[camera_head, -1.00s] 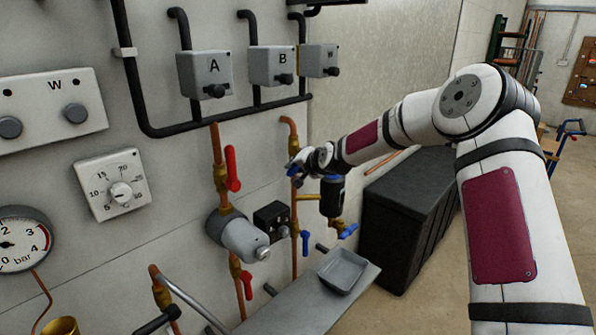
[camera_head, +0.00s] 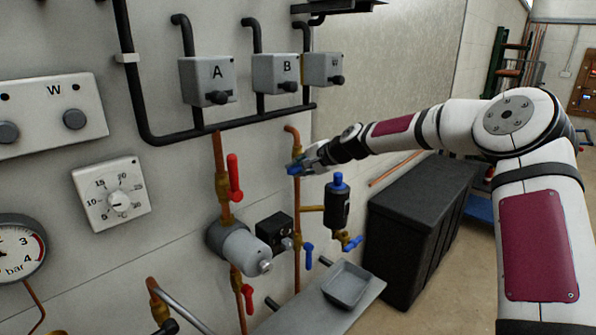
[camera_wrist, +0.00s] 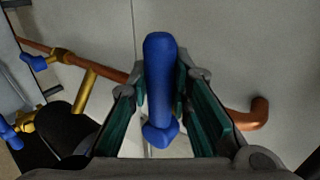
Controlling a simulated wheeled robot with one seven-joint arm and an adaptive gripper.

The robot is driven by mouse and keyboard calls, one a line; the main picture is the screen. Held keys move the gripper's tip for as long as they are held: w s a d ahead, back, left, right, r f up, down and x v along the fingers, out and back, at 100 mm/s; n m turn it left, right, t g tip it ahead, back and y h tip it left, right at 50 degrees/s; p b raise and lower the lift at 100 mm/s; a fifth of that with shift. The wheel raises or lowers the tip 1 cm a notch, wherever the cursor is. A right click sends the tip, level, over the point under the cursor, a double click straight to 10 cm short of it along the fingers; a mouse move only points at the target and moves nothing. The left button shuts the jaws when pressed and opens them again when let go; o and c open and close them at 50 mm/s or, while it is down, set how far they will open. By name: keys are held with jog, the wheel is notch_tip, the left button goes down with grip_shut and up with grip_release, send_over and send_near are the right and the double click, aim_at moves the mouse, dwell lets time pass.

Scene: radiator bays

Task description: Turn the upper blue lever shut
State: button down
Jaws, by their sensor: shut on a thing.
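The upper blue lever (camera_head: 293,168) is on the vertical copper pipe (camera_head: 297,226) at the right of the wall panel. My gripper (camera_head: 306,164) is at it, coming from the right. In the wrist view, the lever (camera_wrist: 160,75) stands between the two green-padded fingers (camera_wrist: 165,88), which are shut on it. There the lever lies steeply across the line of the copper pipe (camera_wrist: 108,73). The valve body under the lever is hidden by the lever and fingers.
A dark cylinder with a blue top (camera_head: 337,208) stands just below right of my gripper. Lower blue levers (camera_head: 308,256) (camera_head: 352,243), a red lever (camera_head: 234,177) and a shelf with a grey tray (camera_head: 347,284) are near. A black bin (camera_head: 415,235) stands right.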

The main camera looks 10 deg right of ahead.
dwell(0.3)
jog(key=c, duration=1.4)
grip_release()
jog(key=shift+c, duration=0.2)
jog(key=v, duration=1.2)
jog(key=s+a+f+n+g+h, duration=0.1)
jog(key=s+a+n+g+h, duration=0.15)
jog(key=s, duration=0.35)
jog(key=s+a+n+g+h, duration=0.1)
jog(key=s+a+n, duration=0.25)
jog(key=s, duration=0.35)
jog(key=s+d+r+n+h, duration=0.1)
jog(key=s+d+r+n, duration=0.1)
jog(key=s, duration=1.4)
jog(key=s+d+r+n+h, duration=0.2)
jog(key=s, duration=1.4)
jog(key=shift+d+n, duration=0.4)
